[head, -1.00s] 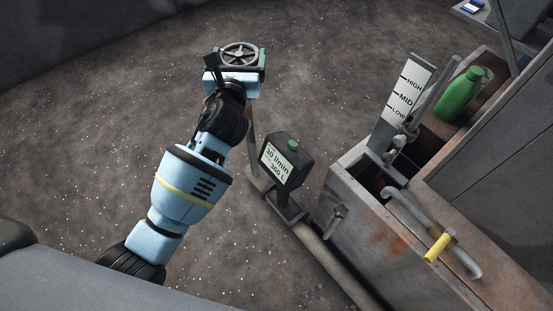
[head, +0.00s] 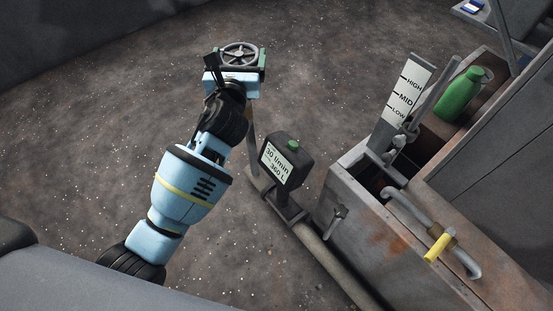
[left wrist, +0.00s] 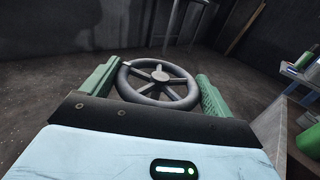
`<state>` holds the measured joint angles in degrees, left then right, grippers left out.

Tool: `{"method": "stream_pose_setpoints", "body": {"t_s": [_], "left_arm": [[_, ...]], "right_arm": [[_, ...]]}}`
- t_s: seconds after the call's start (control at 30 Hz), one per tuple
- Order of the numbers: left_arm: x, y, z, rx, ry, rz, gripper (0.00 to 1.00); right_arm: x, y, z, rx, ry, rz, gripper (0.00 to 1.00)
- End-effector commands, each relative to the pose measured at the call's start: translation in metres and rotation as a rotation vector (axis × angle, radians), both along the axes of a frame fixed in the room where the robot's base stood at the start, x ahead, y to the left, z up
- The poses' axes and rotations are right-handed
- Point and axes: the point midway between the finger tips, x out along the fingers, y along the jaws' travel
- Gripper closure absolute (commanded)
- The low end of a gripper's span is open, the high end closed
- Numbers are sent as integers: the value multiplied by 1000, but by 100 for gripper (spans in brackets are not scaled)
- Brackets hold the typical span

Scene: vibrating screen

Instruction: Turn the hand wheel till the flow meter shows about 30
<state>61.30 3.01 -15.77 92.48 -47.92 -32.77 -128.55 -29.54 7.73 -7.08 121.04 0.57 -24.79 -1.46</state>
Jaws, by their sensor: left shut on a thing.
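The grey hand wheel (head: 239,54) is at the top centre of the head view. It also shows in the left wrist view (left wrist: 158,78), with its spokes in sight. My left gripper (head: 236,62) is shut on the wheel's rim, one green finger on each side of it. The flow meter (head: 280,163) is a dark box with a green cap on a stand by the pipe. Its display reads 30 l/min, with 360 L below. My right gripper is in neither view.
The pipe (head: 330,262) runs along the floor. The floor left of my arm is clear.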

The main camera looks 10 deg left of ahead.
Motion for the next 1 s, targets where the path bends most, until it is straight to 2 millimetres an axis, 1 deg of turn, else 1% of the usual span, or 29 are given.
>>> {"method": "stream_pose_setpoints", "body": {"t_s": [0.2,0.23,0.27,0.57,1.0], "left_arm": [[0,0,1,-2,-1,0,32],[0,0,1,-2,-1,0,10],[0,0,1,-2,-1,0,6],[0,0,-1,-1,0,0,6],[0,0,-32,1,2,0,6]], "right_arm": [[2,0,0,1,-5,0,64],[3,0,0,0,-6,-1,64],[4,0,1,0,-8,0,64],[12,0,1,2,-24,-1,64],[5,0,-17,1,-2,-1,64]]}}
